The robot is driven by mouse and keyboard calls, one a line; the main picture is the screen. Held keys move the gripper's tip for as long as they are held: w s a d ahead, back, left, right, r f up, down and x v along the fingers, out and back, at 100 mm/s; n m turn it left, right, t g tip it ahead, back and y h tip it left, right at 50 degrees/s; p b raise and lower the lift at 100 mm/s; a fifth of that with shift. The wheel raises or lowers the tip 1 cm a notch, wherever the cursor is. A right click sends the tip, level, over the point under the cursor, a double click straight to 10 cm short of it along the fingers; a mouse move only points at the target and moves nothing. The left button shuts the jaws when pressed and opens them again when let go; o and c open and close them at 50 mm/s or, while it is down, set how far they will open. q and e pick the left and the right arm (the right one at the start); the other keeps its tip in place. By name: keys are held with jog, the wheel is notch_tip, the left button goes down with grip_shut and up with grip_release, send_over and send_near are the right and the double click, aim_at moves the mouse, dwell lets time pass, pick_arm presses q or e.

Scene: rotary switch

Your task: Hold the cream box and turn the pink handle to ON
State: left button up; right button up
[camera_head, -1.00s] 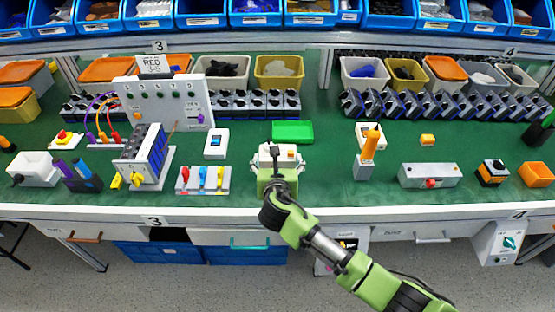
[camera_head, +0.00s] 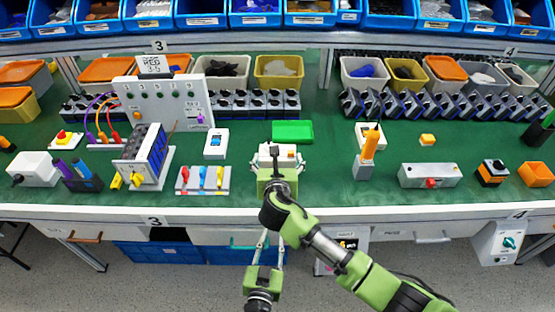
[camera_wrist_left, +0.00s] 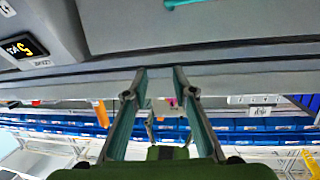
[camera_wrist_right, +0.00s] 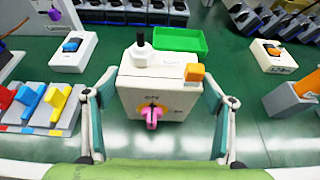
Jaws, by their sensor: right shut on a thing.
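The cream box (camera_wrist_right: 135,95) stands upright on the green bench in the right wrist view. Its pink handle (camera_wrist_right: 152,117) is on the near face and points roughly up and down; the label above it is too small to read. My right gripper (camera_wrist_right: 158,80) is shut on the box, one finger on each side. In the head view, the box (camera_head: 264,153) shows just beyond my right wrist, which hides the handle. My left gripper (camera_head: 266,240) is below the bench's front edge, open and empty. Its spread fingers (camera_wrist_left: 160,78) also show in the left wrist view.
A green tray (camera_head: 292,131) lies behind the box. A white switch box (camera_head: 216,143) and a panel with coloured levers (camera_head: 203,182) stand to its left. Drawers (camera_head: 300,237) line the bench front near my left gripper.

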pick_arm(q)
jog(key=w+r+n+t+y, duration=0.2)
jog(key=w+r, duration=0.1)
jog(key=r, duration=0.7)
jog(key=shift+w+d+r, duration=0.1)
jog(key=shift+w+d, duration=0.1)
jog(key=shift+w, duration=2.15)
jog(key=shift+w+d, duration=0.2)
jog(key=shift+w, duration=2.1)
grip_shut()
